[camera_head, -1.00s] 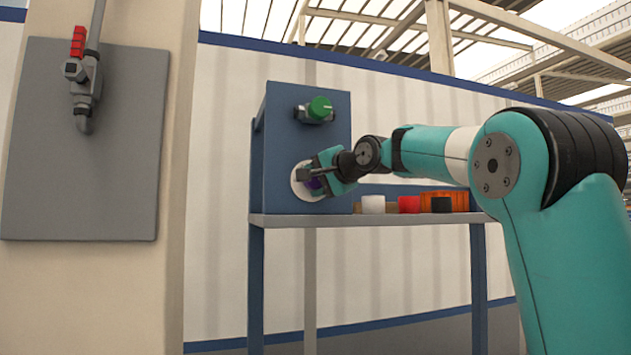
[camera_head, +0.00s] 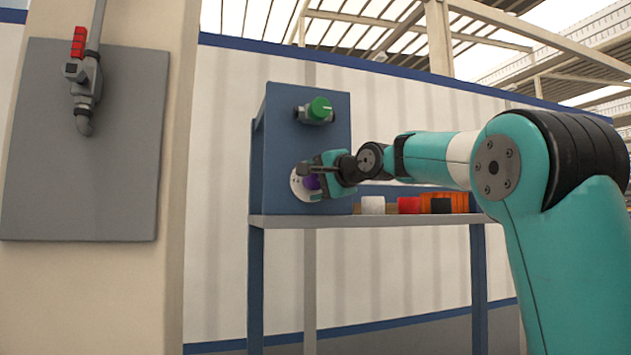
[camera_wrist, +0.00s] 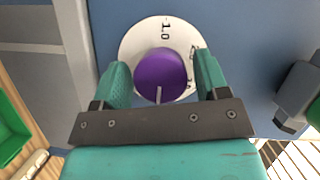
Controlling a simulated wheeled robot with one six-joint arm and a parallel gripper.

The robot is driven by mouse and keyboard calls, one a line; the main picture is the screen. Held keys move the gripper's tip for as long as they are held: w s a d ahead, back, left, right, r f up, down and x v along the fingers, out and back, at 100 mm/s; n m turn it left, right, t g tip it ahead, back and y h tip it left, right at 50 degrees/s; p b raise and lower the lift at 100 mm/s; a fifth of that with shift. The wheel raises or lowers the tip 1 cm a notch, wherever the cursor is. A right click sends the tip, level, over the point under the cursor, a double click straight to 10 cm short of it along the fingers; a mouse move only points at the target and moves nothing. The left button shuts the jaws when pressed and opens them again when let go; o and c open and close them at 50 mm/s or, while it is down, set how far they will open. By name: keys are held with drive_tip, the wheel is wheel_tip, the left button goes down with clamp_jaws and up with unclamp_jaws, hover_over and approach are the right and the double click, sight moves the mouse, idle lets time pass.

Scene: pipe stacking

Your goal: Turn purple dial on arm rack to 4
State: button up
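The purple dial (camera_wrist: 160,72) sits on a round white plate (camera_wrist: 135,45) with printed marks, on the blue rack panel. In the wrist view, a "1" and a "0" show at the plate's top, with partly hidden marks at its right. The dial's white pointer line faces the bottom of the picture. My gripper (camera_wrist: 161,78) has one teal finger on each side of the dial, with a small gap at the right finger; contact on the left is unclear. In the head view my gripper (camera_head: 322,172) is at the purple dial (camera_head: 312,182), partly covering it.
A green dial (camera_head: 320,108) on a grey fitting is above the purple one. White (camera_head: 373,205), red (camera_head: 409,205) and orange (camera_head: 460,202) pieces lie on the shelf (camera_head: 300,221) to the right. A red-handled valve (camera_head: 79,42) is at the far left.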

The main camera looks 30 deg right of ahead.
drive_tip(key=shift+o, duration=0.2)
drive_tip(key=shift+s, duration=0.1)
drive_tip(key=s+d+r+b, duration=0.1)
drive_tip(key=s+b, duration=0.4)
drive_tip(key=s, duration=1.2)
drive_tip(key=shift+d+r, duration=0.3)
drive_tip(key=shift+d, duration=0.05)
